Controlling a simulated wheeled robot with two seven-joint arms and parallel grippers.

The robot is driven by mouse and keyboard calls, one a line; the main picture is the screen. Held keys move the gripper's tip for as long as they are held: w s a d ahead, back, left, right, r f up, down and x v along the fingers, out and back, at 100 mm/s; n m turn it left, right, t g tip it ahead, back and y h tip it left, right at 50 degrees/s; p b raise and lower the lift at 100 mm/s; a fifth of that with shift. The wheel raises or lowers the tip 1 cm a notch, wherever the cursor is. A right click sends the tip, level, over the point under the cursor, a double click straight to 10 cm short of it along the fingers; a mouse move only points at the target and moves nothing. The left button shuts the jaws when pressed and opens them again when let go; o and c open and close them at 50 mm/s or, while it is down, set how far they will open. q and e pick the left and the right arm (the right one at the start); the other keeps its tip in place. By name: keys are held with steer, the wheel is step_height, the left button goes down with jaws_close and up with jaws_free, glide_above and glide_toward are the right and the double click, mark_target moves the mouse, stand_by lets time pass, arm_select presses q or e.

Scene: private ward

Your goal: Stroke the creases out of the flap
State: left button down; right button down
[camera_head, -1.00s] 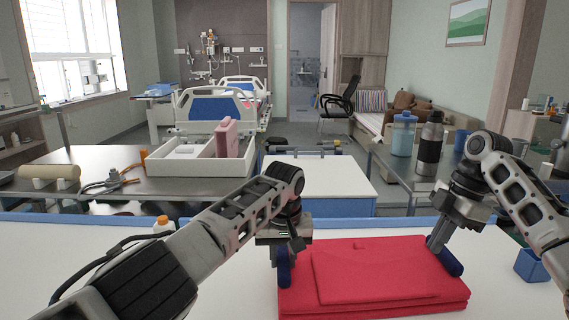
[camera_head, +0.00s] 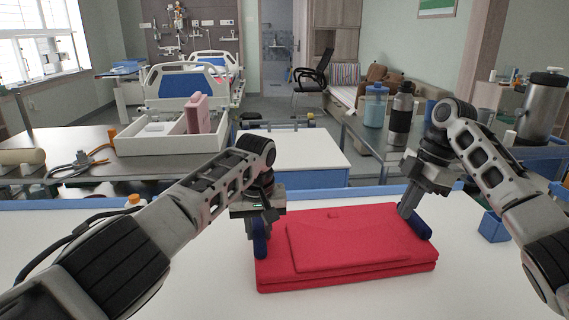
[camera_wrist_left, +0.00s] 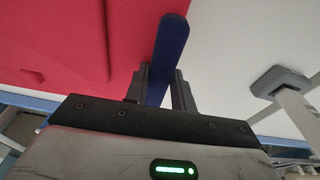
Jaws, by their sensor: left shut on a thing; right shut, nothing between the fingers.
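A folded red cloth (camera_head: 275,278) lies on the white table, with its flap (camera_head: 350,247) as a smaller flat panel on top. A small red tab shows at the flap's far edge. My left gripper (camera_head: 256,215) is shut on a dark blue rounded bar (camera_head: 259,240), at the cloth's left edge. The left wrist view shows the bar (camera_wrist_left: 168,55) upright between the fingers, beside the red cloth (camera_wrist_left: 60,40). My right gripper (camera_head: 408,210) is shut at the cloth's right edge. Creases are too fine to make out.
A small open blue box (camera_head: 492,228) stands right of the cloth. An orange-capped bottle (camera_head: 133,202) is behind my left arm. A raised blue edge (camera_head: 310,189) runs along the table's back.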

mark_target(260, 250)
steer(key=shift+r, duration=0.2)
stand_by(0.3)
arm_select(q)
steer(key=shift+c, duration=0.2)
jaws_free()
steer(key=shift+s+r+p, duration=0.1)
steer(key=shift+r+p, duration=0.1)
steer(key=shift+p, duration=0.55)
steer(key=s+p, duration=0.1)
steer(key=p, duration=0.3)
steer(key=shift+s+d, duration=0.1)
steer(key=shift+s, duration=0.2)
steer(key=s+p, duration=0.3)
steer(key=p, duration=0.1)
steer(key=shift+p, duration=0.4)
steer(key=shift+s+p, duration=0.45)
steer(key=shift+p, duration=0.2)
steer(key=shift+s+f, duration=0.1)
steer(key=shift+s, duration=0.2)
steer(key=shift+s+d+f, duration=0.1)
steer(key=shift+s, duration=1.25)
arm_select(e)
step_height(260, 250, up, 12)
steer(key=shift+f, duration=0.15)
